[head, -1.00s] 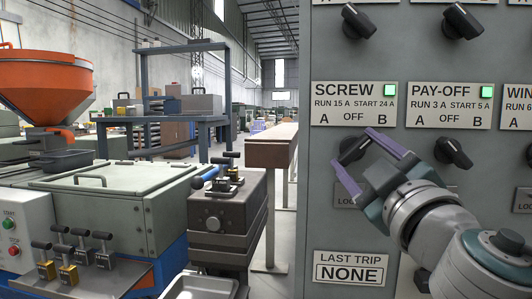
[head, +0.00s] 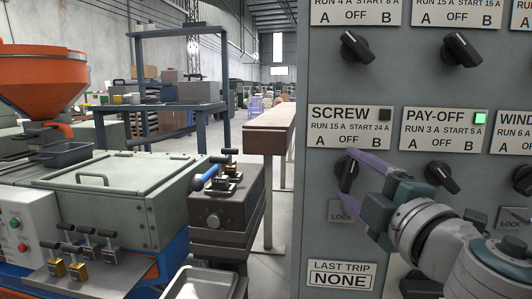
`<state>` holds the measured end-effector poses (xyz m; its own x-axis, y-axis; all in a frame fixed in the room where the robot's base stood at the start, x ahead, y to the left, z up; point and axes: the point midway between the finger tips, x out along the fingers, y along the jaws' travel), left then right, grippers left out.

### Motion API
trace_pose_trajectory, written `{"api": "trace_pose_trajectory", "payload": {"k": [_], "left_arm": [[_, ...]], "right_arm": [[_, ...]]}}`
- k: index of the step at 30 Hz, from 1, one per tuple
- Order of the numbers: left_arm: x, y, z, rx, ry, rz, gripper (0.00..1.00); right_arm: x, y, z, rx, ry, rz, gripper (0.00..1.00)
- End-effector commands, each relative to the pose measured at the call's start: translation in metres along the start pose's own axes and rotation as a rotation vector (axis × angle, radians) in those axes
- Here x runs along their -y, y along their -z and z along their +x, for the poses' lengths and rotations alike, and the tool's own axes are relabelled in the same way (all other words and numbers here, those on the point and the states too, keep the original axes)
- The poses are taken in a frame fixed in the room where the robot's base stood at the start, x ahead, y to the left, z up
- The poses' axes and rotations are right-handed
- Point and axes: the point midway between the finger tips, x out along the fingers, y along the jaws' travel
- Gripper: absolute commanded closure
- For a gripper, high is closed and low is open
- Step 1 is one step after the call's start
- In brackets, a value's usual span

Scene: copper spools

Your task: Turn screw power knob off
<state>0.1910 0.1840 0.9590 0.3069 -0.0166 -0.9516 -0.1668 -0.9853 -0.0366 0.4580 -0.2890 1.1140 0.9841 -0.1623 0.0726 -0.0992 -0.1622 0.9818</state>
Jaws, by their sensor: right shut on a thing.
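The SCREW label plate (head: 349,128) is on the grey panel, with positions A, OFF and B; its square lamp (head: 385,114) is dark. The black screw knob (head: 346,172) sits just under the plate, its pointer close to upright toward OFF. My right gripper (head: 352,172) has its purple fingers closed around this knob and partly covers it. My left gripper is not in view.
The PAY-OFF knob (head: 440,177) is close to the right, under its plate with a lit green lamp (head: 480,118). More knobs (head: 356,47) are above. A LOCK plate (head: 342,211) lies just below my fingers. A grey machine (head: 120,195) stands at left.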

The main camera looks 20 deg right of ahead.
Motion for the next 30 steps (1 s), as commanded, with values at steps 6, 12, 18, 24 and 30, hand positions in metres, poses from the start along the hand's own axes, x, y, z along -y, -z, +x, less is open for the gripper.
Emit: {"api": "trace_pose_trajectory", "payload": {"k": [6, 12, 18, 24, 30], "left_arm": [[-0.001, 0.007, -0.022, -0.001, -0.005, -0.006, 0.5], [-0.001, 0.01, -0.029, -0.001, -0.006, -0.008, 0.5], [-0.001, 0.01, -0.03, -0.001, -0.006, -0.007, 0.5], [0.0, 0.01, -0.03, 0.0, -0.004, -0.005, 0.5], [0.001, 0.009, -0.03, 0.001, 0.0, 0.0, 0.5]], "right_arm": [[-0.005, 0.001, 0.0, -0.001, 0.044, -0.107, 0.86], [-0.003, 0.001, 0.0, 0.0, 0.065, -0.16, 0.86], [-0.002, 0.001, 0.0, 0.0, 0.071, -0.178, 0.86], [-0.002, 0.001, 0.0, 0.0, 0.071, -0.178, 0.86], [-0.002, 0.0, 0.0, 0.0, 0.071, -0.178, 0.2]]}}
